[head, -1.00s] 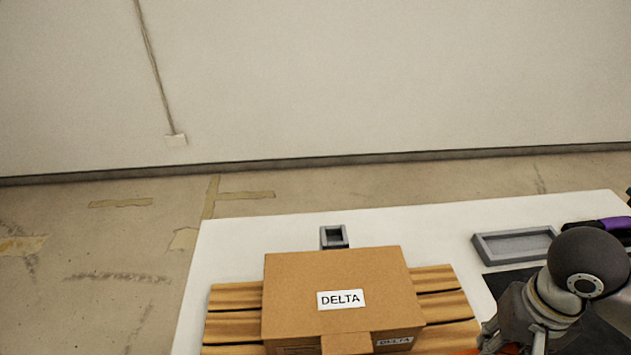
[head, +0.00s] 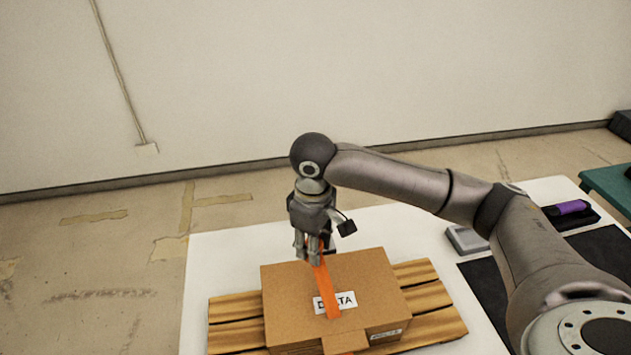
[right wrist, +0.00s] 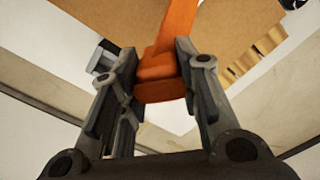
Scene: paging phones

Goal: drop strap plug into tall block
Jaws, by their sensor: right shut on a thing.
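My right gripper (head: 311,256) is above the far edge of the cardboard box (head: 375,285), shut on the end of the orange strap plug (head: 328,292). In the right wrist view the strap plug's thick end (right wrist: 158,85) sits between the fingers (right wrist: 157,62). The tall block is mostly hidden behind my gripper in the head view. My left gripper is not in view.
The box stands on a slatted wooden pallet (head: 429,290) on a white table (head: 222,262). A grey tray (head: 465,239), partly covered by my right arm, a dark mat (head: 600,250) and a purple-and-black item (head: 570,208) lie to the right. The table's left part is clear.

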